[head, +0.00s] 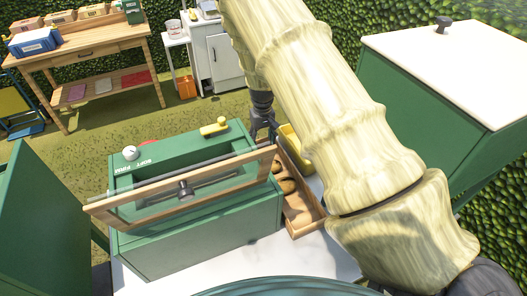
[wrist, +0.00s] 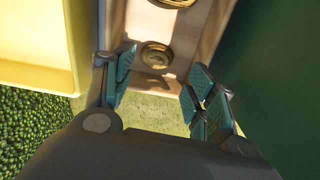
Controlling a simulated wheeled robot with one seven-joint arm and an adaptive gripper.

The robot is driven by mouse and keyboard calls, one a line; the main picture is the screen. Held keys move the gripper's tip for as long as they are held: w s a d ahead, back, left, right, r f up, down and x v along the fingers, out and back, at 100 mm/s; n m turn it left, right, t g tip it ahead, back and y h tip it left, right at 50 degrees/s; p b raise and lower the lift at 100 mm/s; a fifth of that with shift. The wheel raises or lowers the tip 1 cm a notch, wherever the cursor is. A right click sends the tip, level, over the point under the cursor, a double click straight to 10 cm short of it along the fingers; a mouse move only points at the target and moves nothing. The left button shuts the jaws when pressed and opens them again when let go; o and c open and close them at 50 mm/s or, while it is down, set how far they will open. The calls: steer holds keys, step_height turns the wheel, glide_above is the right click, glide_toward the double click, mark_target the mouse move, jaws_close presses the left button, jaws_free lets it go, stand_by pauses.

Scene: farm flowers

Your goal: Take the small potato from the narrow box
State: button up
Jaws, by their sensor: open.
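The narrow box (head: 302,216) is a long, open wooden box standing between the green cabinet and my arm. Brown potatoes (head: 287,187) lie inside it. In the wrist view, one small round potato (wrist: 156,54) lies on the wooden floor of the box, ahead of and between my fingertips. Another potato (wrist: 175,2) is cut off at the top edge. My gripper (wrist: 162,78) is open, with teal pads on both sides and nothing held. In the head view, my gripper (head: 262,122) shows only in part, at the far end of the box; its fingertips are hidden there.
A yellow bin (head: 291,142) stands close beside the narrow box; it also fills the left of the wrist view (wrist: 35,45). The green cabinet (head: 195,240) with a wood-framed clear lid stands on the other side. A larger green chest (head: 420,95) is at the right.

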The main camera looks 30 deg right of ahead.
steer(key=shift+s+f, duration=0.15)
steer(key=shift+f, duration=0.35)
steer(key=shift+d+f+p, duration=0.15)
steer(key=shift+f+p, duration=0.45)
steer(key=shift+f, duration=0.15)
steer(key=shift+d+f+p, duration=0.1)
steer(key=shift+f+p, duration=0.45)
steer(key=shift+f, duration=0.15)
steer(key=shift+f+p, duration=0.3)
steer(key=shift+f, duration=0.9)
steer(key=c, duration=0.8)
